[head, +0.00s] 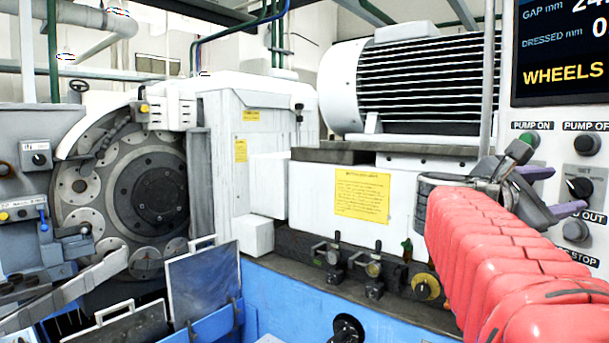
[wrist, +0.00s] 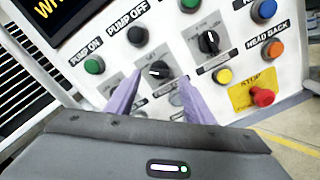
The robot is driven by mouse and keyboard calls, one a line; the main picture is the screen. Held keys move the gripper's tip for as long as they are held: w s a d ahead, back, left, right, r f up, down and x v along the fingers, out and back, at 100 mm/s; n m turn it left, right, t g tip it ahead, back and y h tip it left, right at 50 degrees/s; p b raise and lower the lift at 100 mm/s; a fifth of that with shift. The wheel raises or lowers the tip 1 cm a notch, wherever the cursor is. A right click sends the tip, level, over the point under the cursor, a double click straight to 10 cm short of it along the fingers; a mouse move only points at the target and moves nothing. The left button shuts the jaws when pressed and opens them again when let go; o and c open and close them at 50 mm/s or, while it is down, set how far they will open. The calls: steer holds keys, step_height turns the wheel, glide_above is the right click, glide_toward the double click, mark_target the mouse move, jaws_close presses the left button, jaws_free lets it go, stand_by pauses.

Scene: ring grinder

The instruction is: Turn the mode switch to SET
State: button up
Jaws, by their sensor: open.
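The mode switch is a black rotary knob (head: 580,187) on the white control panel at the right of the head view, under a faint SET marking. Its pale pointer line leans to the upper left there. In the wrist view the knob (wrist: 158,70) sits between and just beyond my two purple fingertips. My gripper (wrist: 160,84) is open, with nothing between its fingers; in the head view my gripper (head: 563,191) is in front of the panel at the knob's left. I see no clear contact with the knob.
Close by are the PUMP OFF button (wrist: 137,35), the green PUMP ON button (wrist: 94,65), a second rotary knob (wrist: 208,42), a yellow button (wrist: 222,75) and a red stop button (wrist: 263,96). A display (head: 562,45) is above. The grinder (head: 150,190) stands left.

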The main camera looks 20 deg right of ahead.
mark_target(578, 192)
steer(key=shift+s+d, duration=0.15)
steer(key=shift+d, duration=1.05)
steer(key=shift+s+d, duration=0.15)
steer(key=shift+d, duration=1.05)
steer(key=shift+c, duration=0.3)
steer(key=c, duration=1)
steer(key=shift+m, duration=0.5)
steer(key=m, duration=0.4)
steer(key=shift+s+f, duration=0.1)
steer(key=shift+f, duration=0.05)
steer(key=shift+f+m, duration=0.2)
steer(key=shift+m, duration=2.3)
